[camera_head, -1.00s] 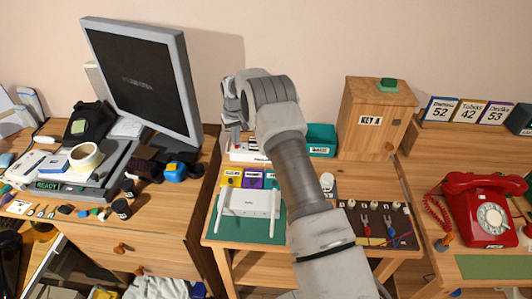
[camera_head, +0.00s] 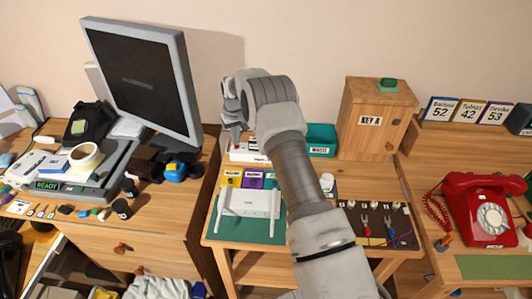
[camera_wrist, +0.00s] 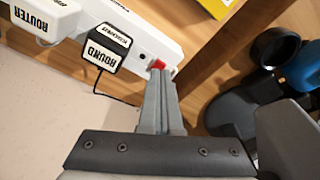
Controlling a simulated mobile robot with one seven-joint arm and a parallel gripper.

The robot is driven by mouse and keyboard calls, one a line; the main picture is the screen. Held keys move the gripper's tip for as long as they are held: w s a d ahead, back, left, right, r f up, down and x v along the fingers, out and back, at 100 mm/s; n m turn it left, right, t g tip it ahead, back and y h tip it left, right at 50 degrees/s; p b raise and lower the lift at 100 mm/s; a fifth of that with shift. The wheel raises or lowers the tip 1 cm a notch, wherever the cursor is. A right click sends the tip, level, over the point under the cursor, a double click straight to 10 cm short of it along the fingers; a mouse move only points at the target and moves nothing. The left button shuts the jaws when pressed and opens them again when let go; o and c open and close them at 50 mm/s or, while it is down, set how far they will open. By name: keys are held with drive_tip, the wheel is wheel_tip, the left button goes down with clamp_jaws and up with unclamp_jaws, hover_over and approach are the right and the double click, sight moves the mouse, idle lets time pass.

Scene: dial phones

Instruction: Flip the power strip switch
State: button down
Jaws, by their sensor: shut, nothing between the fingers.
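The white power strip (camera_wrist: 130,40) runs across the top of the wrist view, with a red switch (camera_wrist: 159,65) near its right end. My gripper (camera_wrist: 159,73) is shut and empty, its fingertips right at the red switch and partly covering it. I cannot tell whether they press on it. In the head view the strip (camera_head: 244,153) lies at the back of the middle desk, and my gripper (camera_head: 236,143) points down at its left end. A black-and-white labelled plug (camera_wrist: 106,48) and a white plug marked ROUTER (camera_wrist: 40,22) sit along the strip.
A white router (camera_head: 249,204) stands on a green mat in front of the strip. A teal bin (camera_head: 320,140) and a wooden KEY A box (camera_head: 373,119) stand to the right. The monitor (camera_head: 142,80) and a blue object (camera_head: 175,171) are on the left desk.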

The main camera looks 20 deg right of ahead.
drive_tip(key=shift+f+b, duration=0.65)
drive_tip(key=shift+f, duration=0.25)
idle(0.6)
drive_tip(key=shift+r, duration=0.15)
drive_tip(key=shift+r+p, duration=1.55)
drive_tip(key=shift+r, duration=1.85)
drive_tip(key=shift+r, duration=0.1)
drive_tip(key=s+r+t, duration=0.1)
drive_tip(key=s+r, duration=0.8)
drive_tip(key=r, duration=0.4)
drive_tip(key=s+r+t, duration=0.1)
drive_tip(key=s+r, duration=0.7)
drive_tip(key=r, duration=0.5)
drive_tip(key=s+r+m, duration=0.1)
drive_tip(key=s+r, duration=0.3)
drive_tip(key=s, duration=1.2)
drive_tip(key=s+f+t, duration=0.1)
drive_tip(key=s+f, duration=0.2)
drive_tip(key=s, duration=1)
drive_tip(key=shift+f+m+t, duration=0.2)
drive_tip(key=shift+m+t, duration=0.1)
drive_tip(key=shift+t, duration=0.1)
